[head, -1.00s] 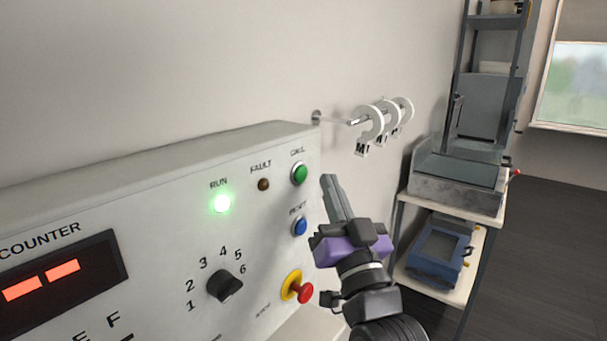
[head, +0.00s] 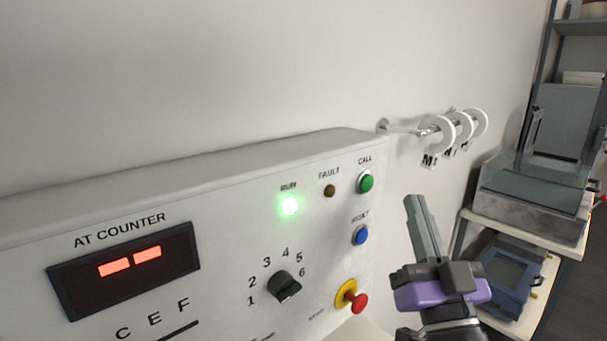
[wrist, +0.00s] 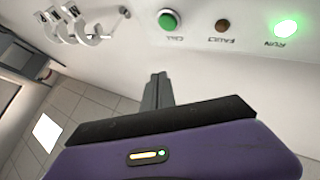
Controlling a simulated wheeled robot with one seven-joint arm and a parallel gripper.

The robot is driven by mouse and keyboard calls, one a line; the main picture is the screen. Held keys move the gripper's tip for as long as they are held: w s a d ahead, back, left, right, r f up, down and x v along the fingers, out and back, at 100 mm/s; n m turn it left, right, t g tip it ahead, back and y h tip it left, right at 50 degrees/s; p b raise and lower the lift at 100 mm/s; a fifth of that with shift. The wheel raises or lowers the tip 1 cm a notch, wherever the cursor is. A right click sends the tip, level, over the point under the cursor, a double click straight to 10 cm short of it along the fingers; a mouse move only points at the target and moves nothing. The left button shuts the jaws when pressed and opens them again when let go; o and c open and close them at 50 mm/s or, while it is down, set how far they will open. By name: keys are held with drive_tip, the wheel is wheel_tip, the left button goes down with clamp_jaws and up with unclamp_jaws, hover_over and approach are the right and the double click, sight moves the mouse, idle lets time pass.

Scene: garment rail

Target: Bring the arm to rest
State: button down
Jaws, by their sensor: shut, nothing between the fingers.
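My gripper (head: 414,205) is shut and empty. In the head view it points up, just right of the control panel (head: 230,168), apart from it. In the wrist view the shut fingers (wrist: 157,85) stick out past the purple gripper body (wrist: 190,150). The panel's green CALL button (head: 367,183), brown FAULT lamp (head: 329,191) and blue RESET button (head: 361,235) are left of my gripper. The green RUN lamp (head: 289,206) is lit. The dial (head: 285,287) and the red stop knob (head: 360,302) are lower on the panel. The display (head: 125,268) shows two red dashes.
A wall rail with several white size rings (head: 441,135) marked M is behind and above my gripper. A shelf unit (head: 525,240) with a grey machine (head: 535,200) and a blue device (head: 500,275) stands at the right. Wall space above the panel is clear.

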drive_tip(key=s+f+n+g+y, duration=0.3)
drive_tip(key=s+f+n+g, duration=0.1)
drive_tip(key=s+f, duration=1.4)
drive_tip(key=s+f+m+g+h, duration=0.1)
drive_tip(key=s+f+g, duration=0.2)
drive_tip(key=s+f, duration=0.3)
drive_tip(key=s+f+m+g+h, duration=0.1)
drive_tip(key=s+f, duration=0.5)
drive_tip(key=s, duration=0.8)
drive_tip(key=shift+s+d+f+g+h, duration=0.15)
drive_tip(key=shift+d+f+g+h, duration=0.25)
drive_tip(key=shift+g, duration=0.6)
drive_tip(key=shift+a, duration=0.15)
idle(3.1)
